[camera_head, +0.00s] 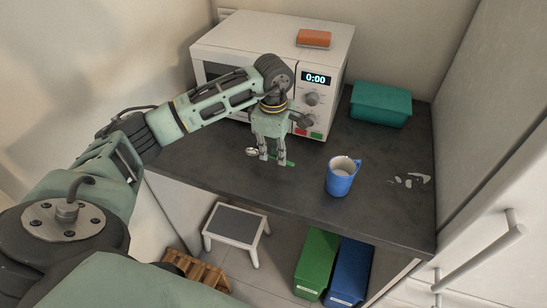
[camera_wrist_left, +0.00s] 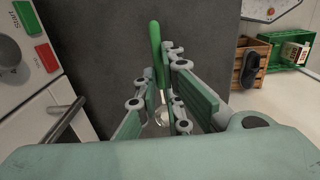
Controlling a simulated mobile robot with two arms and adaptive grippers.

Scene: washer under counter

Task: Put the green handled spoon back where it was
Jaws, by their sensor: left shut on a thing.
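The green handled spoon shows in the head view, with its metal bowl (camera_head: 251,152) to the left of my left gripper and its green handle (camera_head: 287,163) to the right. My left gripper (camera_head: 272,161) points down over the dark counter in front of the microwave, shut on the spoon. In the left wrist view the green handle (camera_wrist_left: 155,50) sticks out beyond the fingers of my left gripper (camera_wrist_left: 166,78), and the bowl (camera_wrist_left: 162,116) is partly hidden between them. I cannot tell whether the spoon touches the counter. My right gripper is not in view.
A blue mug (camera_head: 341,178) stands to the right of the gripper on the dark counter (camera_head: 225,175). A white microwave (camera_head: 240,45) with an orange block (camera_head: 313,38) on top stands behind. A teal box (camera_head: 381,103) and white fragments (camera_head: 408,181) are further right. Below are a stool (camera_head: 236,223) and green and blue bins.

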